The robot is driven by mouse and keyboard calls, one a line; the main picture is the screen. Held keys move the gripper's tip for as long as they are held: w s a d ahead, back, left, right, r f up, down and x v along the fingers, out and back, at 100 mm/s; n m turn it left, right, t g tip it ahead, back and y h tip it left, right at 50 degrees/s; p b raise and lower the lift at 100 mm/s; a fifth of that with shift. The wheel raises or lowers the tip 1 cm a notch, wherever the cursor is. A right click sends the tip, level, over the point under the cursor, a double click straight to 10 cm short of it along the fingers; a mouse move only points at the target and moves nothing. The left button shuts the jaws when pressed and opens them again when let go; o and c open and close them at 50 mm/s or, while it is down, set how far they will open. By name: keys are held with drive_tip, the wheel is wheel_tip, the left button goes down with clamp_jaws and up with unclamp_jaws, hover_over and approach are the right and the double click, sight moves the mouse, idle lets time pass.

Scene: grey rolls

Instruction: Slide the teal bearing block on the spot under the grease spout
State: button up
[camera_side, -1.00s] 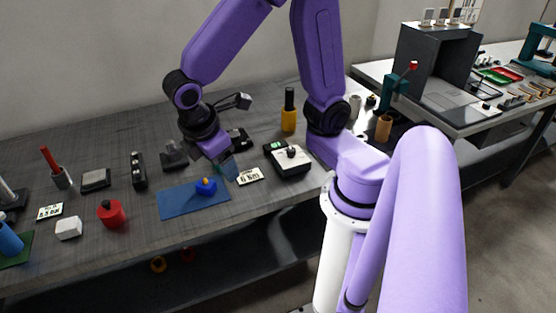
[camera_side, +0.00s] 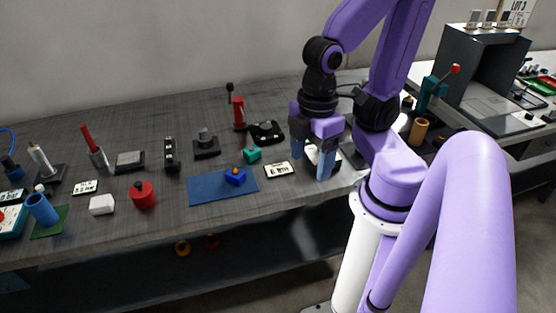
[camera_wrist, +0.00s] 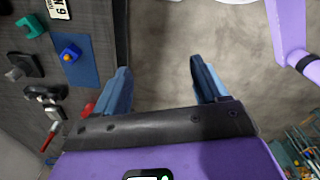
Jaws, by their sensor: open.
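The teal bearing block (camera_side: 251,154) sits on the grey bench just behind the right end of a blue mat. It also shows at the upper left of the wrist view (camera_wrist: 30,27), apart from my gripper. My gripper (camera_side: 314,161) points down with fingers apart, to the right of the block and near the bench's front edge. In the wrist view nothing is between the fingers (camera_wrist: 160,68); only floor shows beyond them. I cannot tell for certain which thing is the grease spout. A red upright dispenser (camera_side: 239,114) stands behind the block, with a small black head beside it.
A blue block with a yellow knob (camera_side: 235,177) sits on the blue mat (camera_side: 208,191). A white label (camera_side: 277,169) lies right of it. A black fixture (camera_side: 266,132) stands behind. A white-topped device is partly hidden by my gripper. A red weight (camera_side: 143,195) stands left.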

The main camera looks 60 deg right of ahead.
drive_tip(key=shift+w+f, duration=0.1)
drive_tip(key=c, duration=0.7)
drive_tip(key=shift+w+d+f+n+t+h, duration=0.2)
drive_tip(key=shift+w+d+f+h, duration=0.3)
drive_tip(key=shift+w, duration=0.15)
drive_tip(key=shift+w+d+f+n+t+h, duration=0.2)
drive_tip(key=shift+w+d+f+h, duration=0.2)
drive_tip(key=shift+w+h, duration=0.15)
clamp_jaws()
drive_tip(key=n+t+h, duration=0.5)
drive_tip(key=n, duration=0.9)
approach(249, 159)
drive_tip(key=shift+s+a+f, duration=0.15)
drive_tip(key=shift+s+a, duration=0.35)
drive_tip(key=shift+s, duration=0.25)
drive_tip(key=shift+s+a+f, duration=0.15)
drive_tip(key=shift+s+a, duration=0.35)
drive_tip(key=shift+s, duration=0.25)
drive_tip(key=x, duration=0.4)
drive_tip(key=shift+w+d+f, duration=0.1)
drive_tip(key=shift+w+f, duration=0.05)
drive_tip(key=shift+w+d+f, duration=0.1)
drive_tip(key=shift+w+d, duration=0.75)
drive_tip(key=shift+w, duration=0.05)
drive_tip(key=shift+w+d, duration=0.6)
drive_tip(key=shift+w, duration=0.1)
